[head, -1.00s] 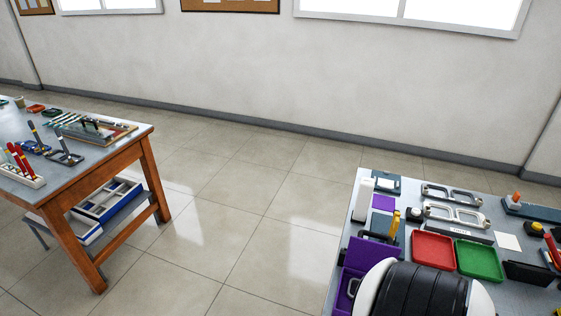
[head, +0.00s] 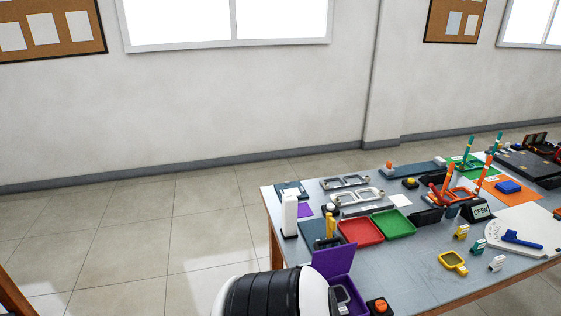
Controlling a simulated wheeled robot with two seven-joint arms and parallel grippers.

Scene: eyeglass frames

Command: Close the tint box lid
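A purple box with its lid standing open is at the near left corner of the right-hand table; it is the likely tint box. Its lid (head: 333,261) leans up at the back, and its open body (head: 356,300) shows below with a grey piece inside. My black and white arm link covers part of the box's left side, and the bottom picture edge cuts it off. Neither of my grippers is in the head view.
The table (head: 405,262) holds a red tray (head: 361,230), a green tray (head: 393,223), grey eyeglass frames (head: 356,196), a white bottle (head: 290,213) and an orange-topped black block (head: 379,307) right of the box. Open floor (head: 150,220) lies left of the table.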

